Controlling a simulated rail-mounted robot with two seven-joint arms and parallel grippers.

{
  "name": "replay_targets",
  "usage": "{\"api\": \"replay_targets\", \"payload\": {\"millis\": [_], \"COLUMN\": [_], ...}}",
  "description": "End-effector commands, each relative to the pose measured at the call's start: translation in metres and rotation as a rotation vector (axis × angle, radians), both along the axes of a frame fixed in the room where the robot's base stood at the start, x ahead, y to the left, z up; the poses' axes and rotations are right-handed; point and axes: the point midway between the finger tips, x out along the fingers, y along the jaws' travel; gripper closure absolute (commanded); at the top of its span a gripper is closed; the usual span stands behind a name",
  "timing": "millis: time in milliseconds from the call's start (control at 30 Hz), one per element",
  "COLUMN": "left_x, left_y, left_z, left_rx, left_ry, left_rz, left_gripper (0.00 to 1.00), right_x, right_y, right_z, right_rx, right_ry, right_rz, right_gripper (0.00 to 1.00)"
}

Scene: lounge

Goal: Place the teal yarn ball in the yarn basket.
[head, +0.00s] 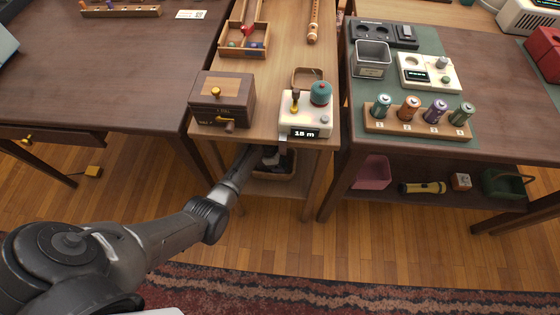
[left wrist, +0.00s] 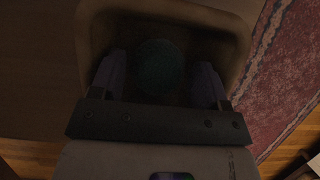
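My left gripper (left wrist: 160,82) reaches under the middle table; its fingers are mostly hidden in the head view (head: 268,160). In the left wrist view the two fingers are spread wide, over a tan basket (left wrist: 240,50). A dark teal ball (left wrist: 160,66) shows inside the basket, between the fingers, with gaps on both sides. The basket sits on the low shelf in the head view (head: 291,168), partly covered by my arm. My right gripper is out of view.
The tabletop above has a wooden box with a crank (head: 222,98) and the white device (head: 306,121). Table legs flank the shelf. At right, a pink bin (head: 372,173), a yellow flashlight (head: 422,188) and a green basket (head: 505,184) stand on another low shelf.

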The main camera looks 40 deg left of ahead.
Motion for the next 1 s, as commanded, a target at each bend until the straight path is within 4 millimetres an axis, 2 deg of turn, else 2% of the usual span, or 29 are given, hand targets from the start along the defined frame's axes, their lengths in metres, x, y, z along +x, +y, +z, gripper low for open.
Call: {"api": "replay_targets", "payload": {"millis": [267, 700, 867, 1000], "left_x": [-0.001, -0.011, -0.014, -0.03], "left_y": [0.001, 0.015, 0.017, 0.017], "left_z": [0.007, 0.051, 0.053, 0.05], "left_rx": [-0.001, 0.0, 0.005, 0.072], "left_ry": [0.001, 0.0, -0.002, -0.026], "left_rz": [0.0, 0.0, -0.009, -0.122], "left_gripper": [0.31, 0.31, 0.31, 0.31], "right_x": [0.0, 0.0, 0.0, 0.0], "right_y": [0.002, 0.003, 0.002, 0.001], "right_z": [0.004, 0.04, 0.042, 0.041], "right_rx": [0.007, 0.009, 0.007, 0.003], "right_ry": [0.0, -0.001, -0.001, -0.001], "right_rz": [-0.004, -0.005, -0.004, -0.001], "right_gripper": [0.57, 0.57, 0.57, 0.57]}}
